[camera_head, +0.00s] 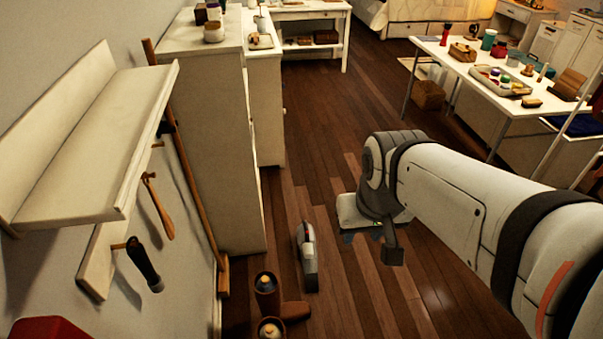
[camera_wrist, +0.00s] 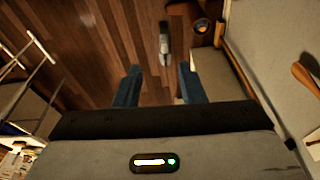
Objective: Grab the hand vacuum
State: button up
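The hand vacuum (camera_head: 308,258) is small, grey and white with a dark part, and stands or lies on the wooden floor near the tall cabinet. In the wrist view the hand vacuum (camera_wrist: 164,48) shows beyond the fingertips, roughly in line with the gap between them. My gripper (camera_wrist: 159,70) has its two blue fingers spread apart with nothing between them. It is above the floor and apart from the vacuum. In the head view my arm hides most of the gripper, which sits to the right of the vacuum.
Brown containers (camera_head: 266,290) stand on the floor left of the vacuum. A tall cabinet (camera_head: 215,150) and a wall shelf (camera_head: 95,150) with hanging tools are at left. A cluttered white table (camera_head: 470,75) stands at the right. The floor (camera_head: 325,130) between is clear.

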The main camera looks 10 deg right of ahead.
aim_at(307, 246)
jog(key=k, duration=1)
jog(key=z, duration=0.8)
jog(key=i, duration=5.5)
jog(key=u, duration=0.75)
